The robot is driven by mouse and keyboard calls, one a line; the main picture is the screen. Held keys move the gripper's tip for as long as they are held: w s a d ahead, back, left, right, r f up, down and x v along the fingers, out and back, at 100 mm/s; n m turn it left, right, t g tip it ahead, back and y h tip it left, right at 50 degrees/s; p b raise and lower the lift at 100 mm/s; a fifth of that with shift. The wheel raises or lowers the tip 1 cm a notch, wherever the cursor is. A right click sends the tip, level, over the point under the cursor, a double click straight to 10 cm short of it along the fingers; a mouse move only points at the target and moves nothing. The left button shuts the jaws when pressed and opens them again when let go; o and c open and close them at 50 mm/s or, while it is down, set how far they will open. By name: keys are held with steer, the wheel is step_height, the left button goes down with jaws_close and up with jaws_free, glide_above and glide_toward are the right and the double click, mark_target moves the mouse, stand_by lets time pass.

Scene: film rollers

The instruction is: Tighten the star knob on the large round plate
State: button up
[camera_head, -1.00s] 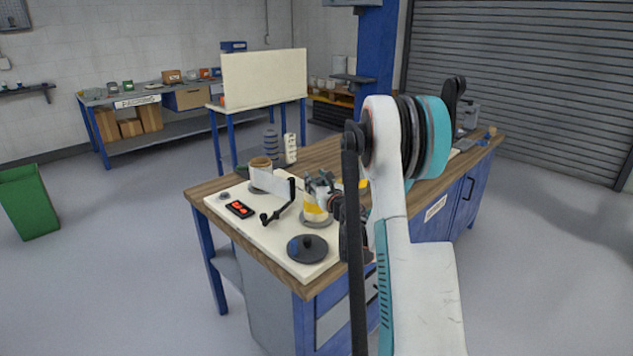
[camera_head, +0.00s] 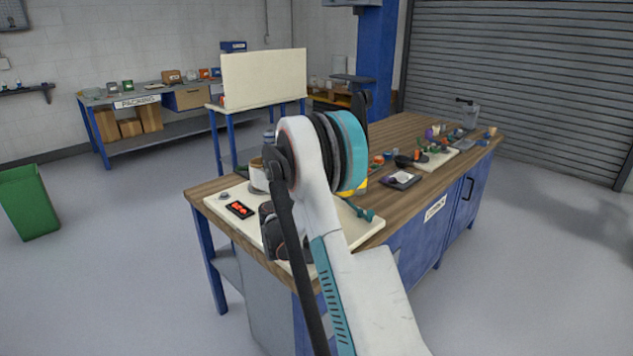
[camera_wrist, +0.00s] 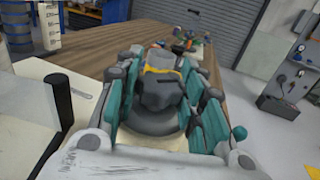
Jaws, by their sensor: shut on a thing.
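In the wrist view, my gripper (camera_wrist: 160,98) has its teal-and-grey fingers on both sides of a dark lobed star knob (camera_wrist: 158,92) and is shut on it. Under the knob is a dark grey round plate (camera_wrist: 150,123), lying flat, partly covered by the fingers. A roller with a yellow band (camera_wrist: 162,69) shows just beyond the knob. In the head view, my arm hides the knob, the plate and my fingertips. I cannot tell how tight the knob is.
A black upright handle (camera_wrist: 57,97) stands left of my gripper. The cream board (camera_head: 222,207) carries a red-and-black device (camera_head: 240,209) at the left. The wooden bench top (camera_head: 420,160) holds several small items farther right, with bare wood between.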

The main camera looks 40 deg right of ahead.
steer(key=m+g, duration=0.1)
steer(key=g, duration=0.1)
steer(key=m+g+h, duration=0.1)
steer(key=m+g, duration=0.1)
steer(key=g, duration=0.1)
steer(key=shift+w+m+g, duration=0.15)
steer(key=shift+m+g, duration=0.15)
steer(key=shift+m+g+y+p, duration=0.5)
steer(key=shift+m+g, duration=1.4)
steer(key=shift+g, duration=1)
steer(key=o, duration=1.1)
steer(key=shift+d, duration=0.1)
steer(key=v, duration=1.2)
steer(key=shift+f, duration=0.15)
